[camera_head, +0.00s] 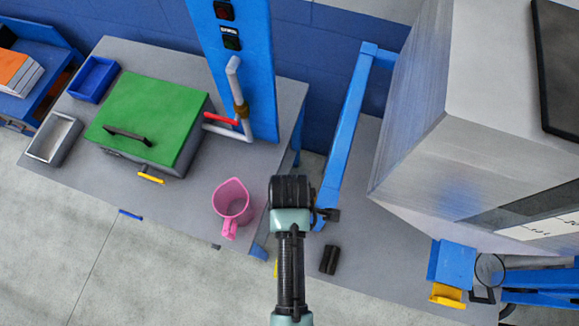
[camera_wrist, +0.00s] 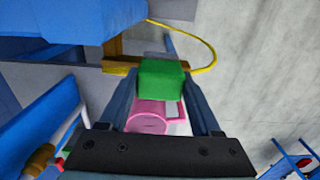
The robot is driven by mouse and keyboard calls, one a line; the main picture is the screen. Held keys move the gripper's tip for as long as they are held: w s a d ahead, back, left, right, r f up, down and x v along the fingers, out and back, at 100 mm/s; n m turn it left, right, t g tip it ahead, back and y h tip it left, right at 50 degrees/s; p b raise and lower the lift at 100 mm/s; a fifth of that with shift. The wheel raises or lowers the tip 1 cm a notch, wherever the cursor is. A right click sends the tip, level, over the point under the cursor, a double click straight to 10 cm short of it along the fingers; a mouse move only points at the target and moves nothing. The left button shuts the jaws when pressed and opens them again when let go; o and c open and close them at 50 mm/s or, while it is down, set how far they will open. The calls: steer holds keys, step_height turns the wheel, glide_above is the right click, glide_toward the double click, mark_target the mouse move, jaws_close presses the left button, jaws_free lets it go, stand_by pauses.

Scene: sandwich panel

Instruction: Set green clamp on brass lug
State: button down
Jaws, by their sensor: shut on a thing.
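My gripper (camera_wrist: 161,82) is shut on the green clamp (camera_wrist: 162,80), a small green block held between the two dark fingers in the wrist view. A brown, brass-coloured bar (camera_wrist: 115,70) shows just beyond the clamp, with a small upright part at its left; it looks like the brass lug. A thin yellow line curves from near it to the right. I cannot tell whether the clamp touches the bar. In the head view my arm hides the fingers, the clamp and the lug.
A pink jug (camera_head: 232,201) stands on the grey bench, left of my arm; it also shows below the clamp in the wrist view (camera_wrist: 150,117). A blue post (camera_head: 345,140) and large grey cabinet (camera_head: 440,150) stand at right. A green-lidded box (camera_head: 150,105) sits at left.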

steer(key=shift+f, duration=0.35)
jaws_free()
step_height(320, 180, up, 13)
steer(key=shift+p, duration=0.4)
stand_by(0.4)
